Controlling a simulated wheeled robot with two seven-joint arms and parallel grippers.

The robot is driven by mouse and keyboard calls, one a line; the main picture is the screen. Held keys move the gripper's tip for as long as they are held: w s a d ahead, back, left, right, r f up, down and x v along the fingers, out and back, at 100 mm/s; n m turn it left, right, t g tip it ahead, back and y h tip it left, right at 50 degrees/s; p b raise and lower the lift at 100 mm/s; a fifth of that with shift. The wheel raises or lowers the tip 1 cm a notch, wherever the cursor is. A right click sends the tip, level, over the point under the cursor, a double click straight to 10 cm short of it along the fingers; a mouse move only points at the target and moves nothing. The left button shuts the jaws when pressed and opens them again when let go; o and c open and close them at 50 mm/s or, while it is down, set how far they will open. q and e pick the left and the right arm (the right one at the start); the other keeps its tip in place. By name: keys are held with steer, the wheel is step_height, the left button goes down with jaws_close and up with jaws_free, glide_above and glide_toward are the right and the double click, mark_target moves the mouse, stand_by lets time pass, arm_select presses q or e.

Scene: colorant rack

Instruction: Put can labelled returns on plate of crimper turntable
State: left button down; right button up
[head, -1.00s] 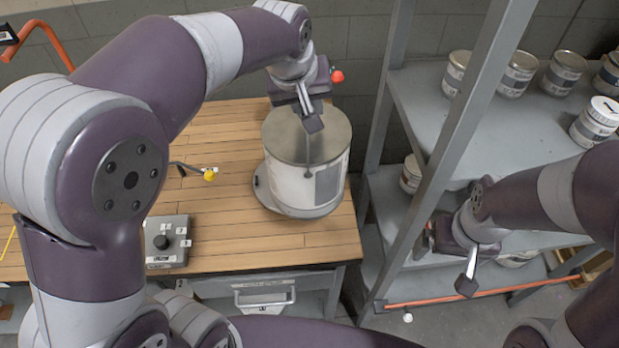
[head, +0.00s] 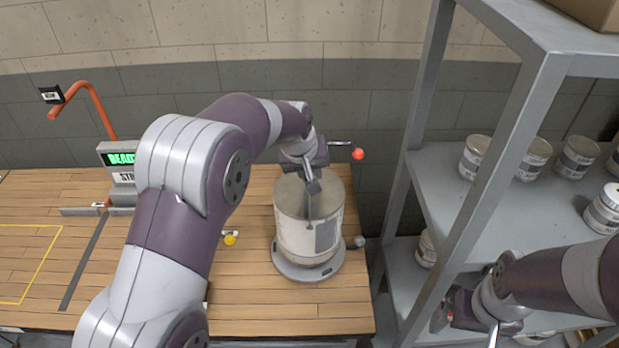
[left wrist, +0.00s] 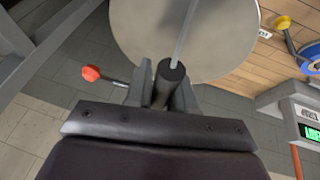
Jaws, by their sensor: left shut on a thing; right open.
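The can (head: 300,228) is a large pale drum with a grey lid and a grey label patch whose text I cannot read. It is upright over the round grey turntable plate (head: 289,271), whose rim shows around its base; I cannot tell whether it touches. My left gripper (head: 313,186) is above the lid, shut on the dark grip of the can's wire handle. In the left wrist view the dark grip (left wrist: 172,78) is between the fingers, with the lid (left wrist: 140,35) beyond. My right gripper (head: 468,322) is open and empty at the lower right, partly cut off.
A red-tipped lever (head: 358,154) and a yellow knob (head: 230,239) are near the can. A display with green text (head: 119,160) stands at the bench's back left. A grey metal rack (head: 470,215) with several small cans is at right. The bench (head: 140,205) is mostly clear at left.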

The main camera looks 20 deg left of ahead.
arm_select(q)
steer(key=shift+w+a+f, duration=0.15)
steer(key=shift+w+f, duration=0.05)
steer(key=shift+w, duration=0.1)
step_height(320, 180, down, 3)
steer(key=shift+f+p, duration=0.15)
steer(key=shift+p, duration=0.65)
steer(key=shift+f, duration=0.45)
steer(key=c, duration=1.4)
jaws_free()
steer(key=shift+f, duration=0.1)
steer(key=o, duration=0.4)
steer(key=shift+o, duration=0.2)
